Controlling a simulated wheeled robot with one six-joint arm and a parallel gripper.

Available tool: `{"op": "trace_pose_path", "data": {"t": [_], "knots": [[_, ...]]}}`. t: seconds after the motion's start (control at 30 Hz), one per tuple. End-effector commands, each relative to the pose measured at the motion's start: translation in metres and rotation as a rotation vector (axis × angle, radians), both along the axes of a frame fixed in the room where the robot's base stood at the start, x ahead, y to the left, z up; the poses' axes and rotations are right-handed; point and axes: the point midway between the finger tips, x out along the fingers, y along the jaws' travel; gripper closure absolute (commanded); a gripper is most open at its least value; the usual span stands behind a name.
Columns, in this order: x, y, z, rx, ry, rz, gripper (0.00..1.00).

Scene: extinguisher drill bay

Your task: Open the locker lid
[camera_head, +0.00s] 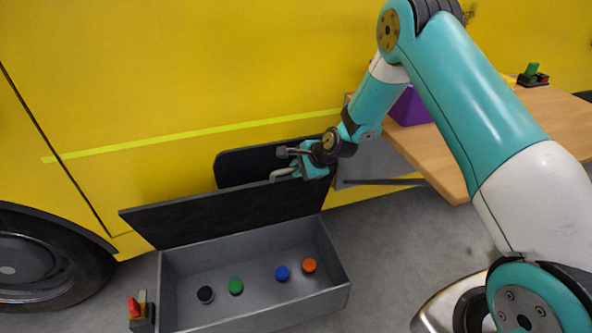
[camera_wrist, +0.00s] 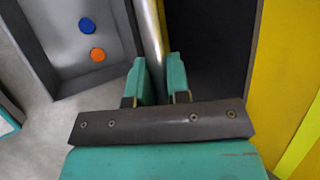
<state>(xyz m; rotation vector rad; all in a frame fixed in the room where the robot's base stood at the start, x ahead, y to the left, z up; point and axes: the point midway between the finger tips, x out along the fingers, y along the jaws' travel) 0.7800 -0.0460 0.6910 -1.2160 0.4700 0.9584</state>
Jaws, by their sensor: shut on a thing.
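The locker (camera_head: 340,290) is a grey open-topped box on the floor against the yellow vehicle side. Its dark lid (camera_head: 215,214) stands raised along the back edge, tilted well up, so the inside shows. My gripper (camera_head: 287,165) is at the upper right part of the lid, shut on a pale grey bar handle (camera_head: 280,175). In the wrist view the teal fingers (camera_wrist: 160,78) stand on either side of the pale bar (camera_wrist: 151,35). The grip point itself is partly hidden by the fingers.
Black, green, blue and orange discs (camera_head: 235,287) lie in the locker. A small red-topped device (camera_head: 141,312) stands left of it. A wooden table (camera_head: 560,115) with a purple bin (camera_head: 410,107) is at right. A vehicle wheel (camera_head: 35,262) is at left.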

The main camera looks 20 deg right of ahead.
Motion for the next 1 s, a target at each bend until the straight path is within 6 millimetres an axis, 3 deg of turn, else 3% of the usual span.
{"op": "trace_pose_path", "data": {"t": [0.47,0.5,0.6,1.0], "knots": [[0.002,0.003,0.000,-0.012,-0.001,-0.001,1.00],[0.002,0.004,0.000,-0.012,0.000,0.000,0.76],[0.002,0.006,0.000,-0.011,0.000,0.003,0.59],[-0.004,0.003,0.009,-0.007,0.002,0.007,0.59]]}}
